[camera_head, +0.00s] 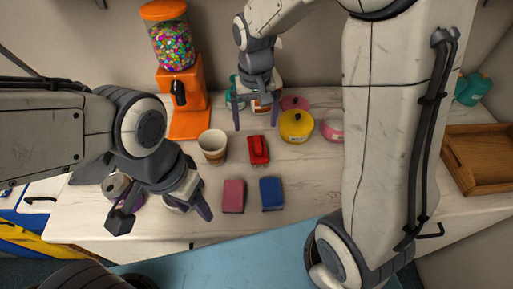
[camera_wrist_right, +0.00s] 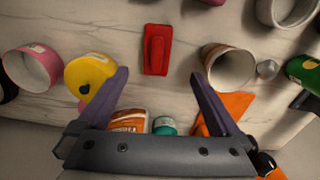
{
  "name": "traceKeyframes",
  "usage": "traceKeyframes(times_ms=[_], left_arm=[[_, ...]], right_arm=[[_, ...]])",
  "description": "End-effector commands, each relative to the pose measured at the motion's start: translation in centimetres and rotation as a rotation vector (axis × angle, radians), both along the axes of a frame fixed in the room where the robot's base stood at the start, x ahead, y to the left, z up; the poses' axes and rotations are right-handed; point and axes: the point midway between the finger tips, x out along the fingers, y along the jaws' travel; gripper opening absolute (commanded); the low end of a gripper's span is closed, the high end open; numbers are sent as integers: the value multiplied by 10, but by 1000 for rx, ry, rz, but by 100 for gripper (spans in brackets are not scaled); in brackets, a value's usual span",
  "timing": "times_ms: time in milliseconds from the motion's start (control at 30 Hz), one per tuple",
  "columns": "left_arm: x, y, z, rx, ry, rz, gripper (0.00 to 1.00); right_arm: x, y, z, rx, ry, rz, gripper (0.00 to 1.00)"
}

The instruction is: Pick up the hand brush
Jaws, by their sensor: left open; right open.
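A red hand brush (camera_head: 258,150) with a raised handle lies on the white counter (camera_head: 330,170), near its middle. It also shows in the right wrist view (camera_wrist_right: 157,50), just beyond the fingertips and between their lines. My right gripper (camera_head: 256,112) is open and empty, behind the brush and apart from it. The right wrist view shows its two fingers spread (camera_wrist_right: 159,76). My left gripper (camera_head: 163,216) is open over the front left of the counter, left of the pink block and away from the brush.
A beige cup (camera_head: 212,146) stands left of the brush, a yellow pot (camera_head: 296,126) to its right. Pink (camera_head: 233,196) and blue (camera_head: 271,194) blocks lie in front. An orange candy machine (camera_head: 182,95) stands back left, a wooden tray (camera_head: 480,160) far right.

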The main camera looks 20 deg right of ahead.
Motion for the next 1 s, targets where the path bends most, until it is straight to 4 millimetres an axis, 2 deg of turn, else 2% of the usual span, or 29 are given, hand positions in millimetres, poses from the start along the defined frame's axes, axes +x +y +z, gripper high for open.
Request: traceKeyframes(times_ms=[200,467,700,800,1000], left_arm=[[0,0,1,-1,-1,0,50],[0,0,4,-1,-1,0,50],[0,0,9,-1,-1,0,50],[0,0,9,-1,-1,0,50],[0,0,9,-1,-1,0,50]], right_arm=[[1,-2,-34,-1,5,-8,100],[0,-4,-55,-2,4,-8,100],[-1,-7,-91,-1,5,-7,100],[-1,-7,-99,-1,3,-7,100],[-1,-7,-100,0,0,-7,100]])
